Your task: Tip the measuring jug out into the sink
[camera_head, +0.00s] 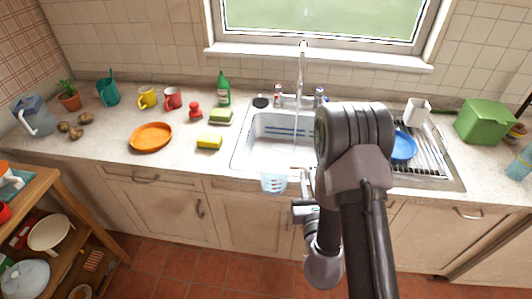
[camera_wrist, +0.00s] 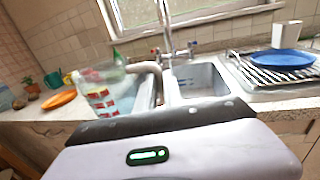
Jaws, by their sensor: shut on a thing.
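The measuring jug (camera_head: 274,183) is clear with a bluish tint. It hangs in the air at the front edge of the sink (camera_head: 240,150). In the wrist view the jug (camera_wrist: 103,98) shows red markings and a grey handle; it looks roughly upright, leaning a little. Bluish contents seem to show through its wall. My gripper (camera_head: 306,184) is shut on the jug at its handle side, just right of it in the head view. The fingertips are mostly hidden. The sink's white basin lies behind the jug, and my arm hides its right part.
The tap (camera_head: 302,70) rises behind the basin. A yellow sponge (camera_head: 209,142) and orange plate (camera_head: 150,137) lie left of the sink. A blue plate (camera_head: 402,147) sits on the drainer at right. A green bottle (camera_head: 223,90) stands at the back.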

